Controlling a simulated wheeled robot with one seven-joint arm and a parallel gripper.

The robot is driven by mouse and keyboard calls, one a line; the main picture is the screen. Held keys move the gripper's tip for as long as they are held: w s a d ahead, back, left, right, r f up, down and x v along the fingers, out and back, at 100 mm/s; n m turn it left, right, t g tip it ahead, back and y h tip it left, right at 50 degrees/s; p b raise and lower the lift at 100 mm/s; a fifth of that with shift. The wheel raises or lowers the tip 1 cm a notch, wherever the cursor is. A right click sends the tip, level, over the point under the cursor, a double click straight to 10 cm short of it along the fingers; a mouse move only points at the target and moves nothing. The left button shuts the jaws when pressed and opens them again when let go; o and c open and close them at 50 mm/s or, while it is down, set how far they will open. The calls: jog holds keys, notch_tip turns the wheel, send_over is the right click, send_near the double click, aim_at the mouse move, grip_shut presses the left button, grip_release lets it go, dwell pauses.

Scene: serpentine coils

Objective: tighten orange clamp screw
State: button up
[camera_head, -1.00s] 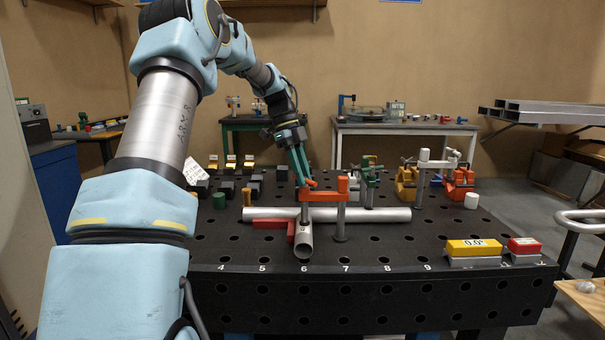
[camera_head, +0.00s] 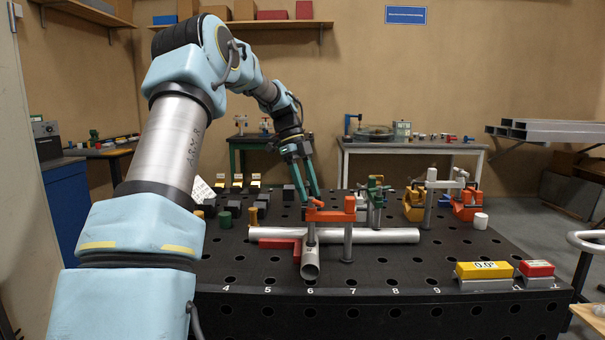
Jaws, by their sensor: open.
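The orange clamp (camera_head: 332,215) stands near the middle of the black table. Its bar reaches left from a grey post over a pipe joint. Its screw (camera_head: 311,234) points down at the left end of the bar, and its orange top lies by my fingertips. My gripper (camera_head: 309,194) has green fingers pointing down just above the screw's top. The fingers are apart. I cannot tell whether they touch the screw top. A long silver pipe (camera_head: 386,236) lies across the table, and a short pipe (camera_head: 311,269) points toward me below the screw.
A red block (camera_head: 277,245) lies left of the short pipe. A green clamp (camera_head: 375,198) stands behind, and yellow (camera_head: 414,203) and red-orange (camera_head: 466,206) clamps stand at the right.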

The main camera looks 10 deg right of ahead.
jog(key=v, duration=0.9)
